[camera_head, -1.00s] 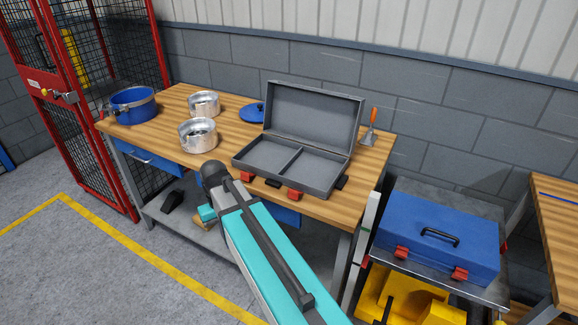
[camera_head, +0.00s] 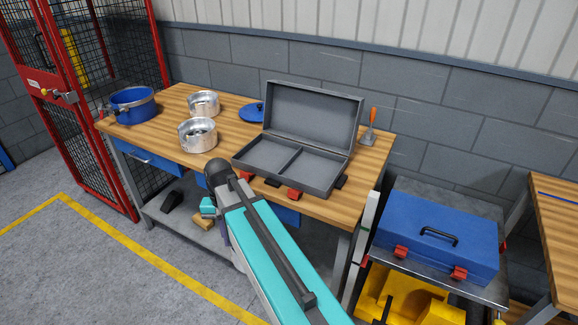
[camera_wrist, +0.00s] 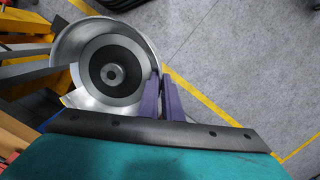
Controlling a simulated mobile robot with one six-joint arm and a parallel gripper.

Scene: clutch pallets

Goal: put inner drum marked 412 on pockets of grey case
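The grey case (camera_head: 335,182) lies open on the workbench in the head view, its lid raised at the back. A divider splits its empty tray into two pockets. In the wrist view, my gripper (camera_wrist: 164,90) has its two purple fingers close together at the right wall of a round silver drum (camera_wrist: 70,45). It appears shut on that wall, holding the drum over the floor. The drum has a dark ring and a central hub inside. My arm hides it in the head view. No number is readable, so I cannot tell whether it is marked 412.
Two silver drums, one at the back (camera_head: 204,98) and one nearer (camera_head: 197,143), stand left of the case. A blue pot (camera_head: 134,108), a blue lid (camera_head: 249,113) and an orange-handled tool (camera_head: 370,128) share the workbench (camera_head: 235,150). A closed blue case (camera_head: 430,235) lies on a lower stand at right.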

